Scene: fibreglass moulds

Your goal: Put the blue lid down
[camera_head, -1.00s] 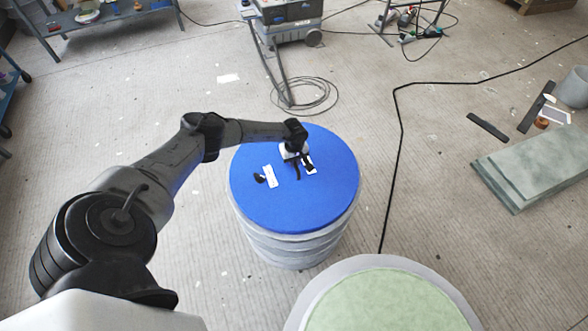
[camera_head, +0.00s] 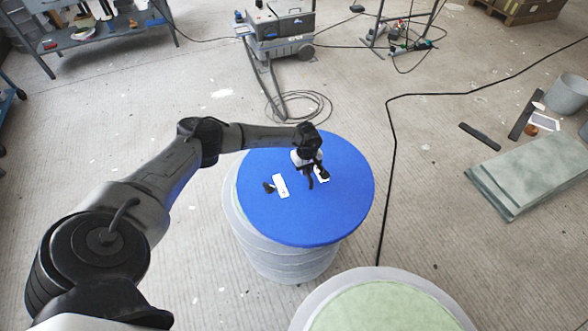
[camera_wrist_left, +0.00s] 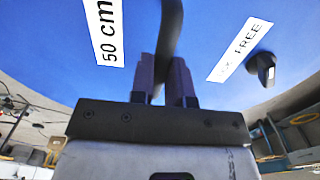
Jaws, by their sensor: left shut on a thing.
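The blue lid (camera_head: 300,222) is a round disc above a grey ribbed drum-like mould (camera_head: 283,262) in the head view. It sits off-centre to the right, so the mould's pale rim shows at the left. I cannot tell whether the lid touches the mould. My left gripper (camera_head: 311,174) is shut on the lid's dark handle. In the left wrist view, the gripper's fingers (camera_wrist_left: 162,78) pinch the black handle bar (camera_wrist_left: 172,30) against the blue surface. White labels, one reading "50 cm" (camera_wrist_left: 104,32), and a black knob (camera_wrist_left: 263,68) are on the lid. My right gripper is not in view.
A round mould with a pale green top (camera_head: 385,308) stands close at the front right. A black cable (camera_head: 389,170) runs along the floor. Grey-green slabs (camera_head: 530,175) lie at the right. A wheeled machine (camera_head: 278,30) stands behind. Open floor lies left of the mould.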

